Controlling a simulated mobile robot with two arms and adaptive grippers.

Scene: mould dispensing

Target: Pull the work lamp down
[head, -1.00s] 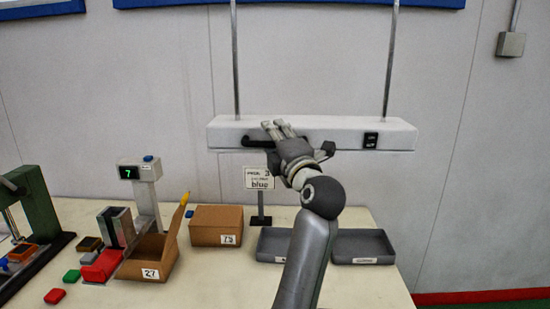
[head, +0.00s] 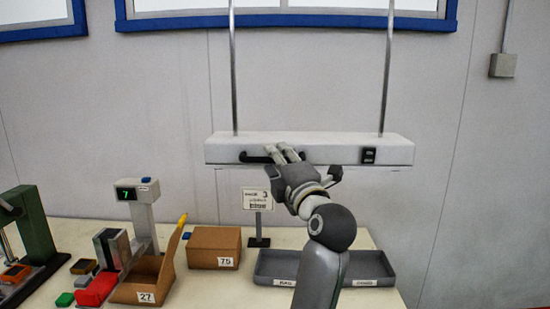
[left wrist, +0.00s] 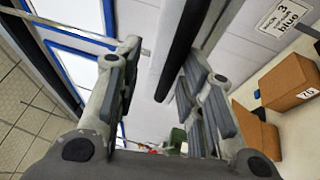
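The work lamp (head: 220,152) is a long white bar hung level on two metal rods in front of the wall. Its black handle (head: 250,157) runs along the front, partly hidden by my left gripper (head: 286,153). In the left wrist view, the left gripper's fingers (left wrist: 160,85) are spread apart. The dark handle bar (left wrist: 184,35) shows between them, nearer the right-hand fingers. I cannot tell whether it touches them. My right gripper is not in view.
Below on the table are a scale (head: 143,215), an open box 27 (head: 150,283), a closed box 75 (head: 214,247), a sign (head: 257,200) and grey trays (head: 370,268). A green press (head: 35,235) stands at the left. Space around the lamp ends is clear.

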